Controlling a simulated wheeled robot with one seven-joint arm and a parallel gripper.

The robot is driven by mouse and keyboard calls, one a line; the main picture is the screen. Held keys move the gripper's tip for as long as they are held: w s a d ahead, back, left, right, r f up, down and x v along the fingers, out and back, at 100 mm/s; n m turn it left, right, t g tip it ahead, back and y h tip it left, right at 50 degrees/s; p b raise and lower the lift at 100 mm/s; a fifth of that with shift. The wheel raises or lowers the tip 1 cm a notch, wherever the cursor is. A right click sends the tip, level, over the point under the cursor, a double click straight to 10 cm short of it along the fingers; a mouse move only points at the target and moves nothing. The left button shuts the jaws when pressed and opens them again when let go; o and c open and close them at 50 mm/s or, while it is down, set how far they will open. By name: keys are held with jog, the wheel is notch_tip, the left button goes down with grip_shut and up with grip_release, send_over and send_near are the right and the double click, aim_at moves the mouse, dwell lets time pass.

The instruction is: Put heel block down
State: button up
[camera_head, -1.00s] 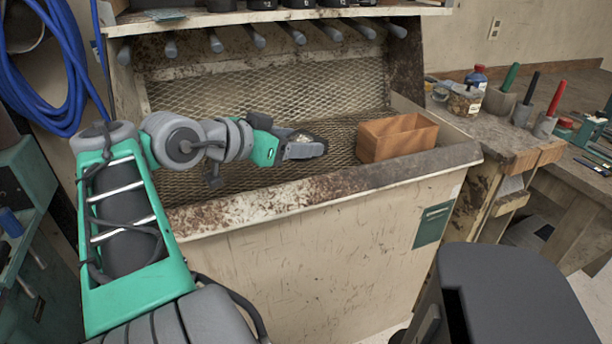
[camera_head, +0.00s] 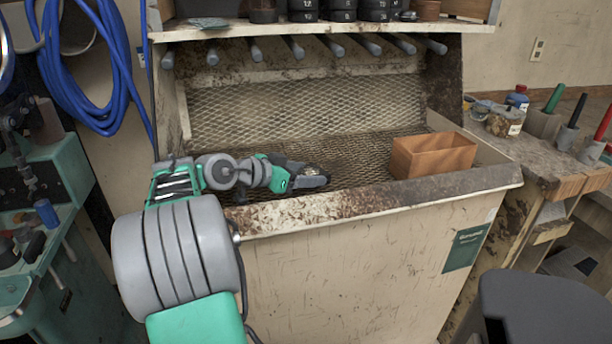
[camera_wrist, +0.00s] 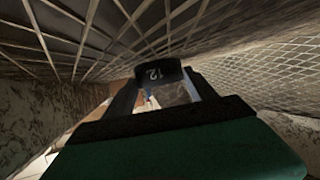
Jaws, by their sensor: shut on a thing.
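My gripper (camera_head: 316,178) is inside the booth, low over the mesh floor (camera_head: 345,172) and left of the wooden box. In the wrist view, my gripper (camera_wrist: 163,92) is shut on a dark heel block (camera_wrist: 158,72) marked "12", held at the fingertips. In the head view the held block is mostly hidden by the fingers. I cannot tell whether it touches the mesh.
An open wooden box (camera_head: 433,156) stands on the mesh at the right. The booth's worn front ledge (camera_head: 390,194) runs below my arm. Several dark blocks (camera_head: 340,10) stand on the shelf above. Pegs (camera_head: 333,45) stick out under that shelf.

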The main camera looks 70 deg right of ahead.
jog(key=shift+r, duration=0.1)
jog(key=shift+f, duration=0.2)
jog(key=o, duration=1.5)
jog(key=shift+r, duration=0.15)
jog(key=shift+w+a+r, duration=0.1)
jog(key=shift+r, duration=0.1)
jog(key=p+v, duration=0.3)
jog(key=v, duration=0.8)
jog(key=shift+r, duration=0.2)
jog(key=shift+w+a+f, duration=0.1)
jog(key=shift+a+f, duration=0.05)
jog(key=shift+a, duration=0.15)
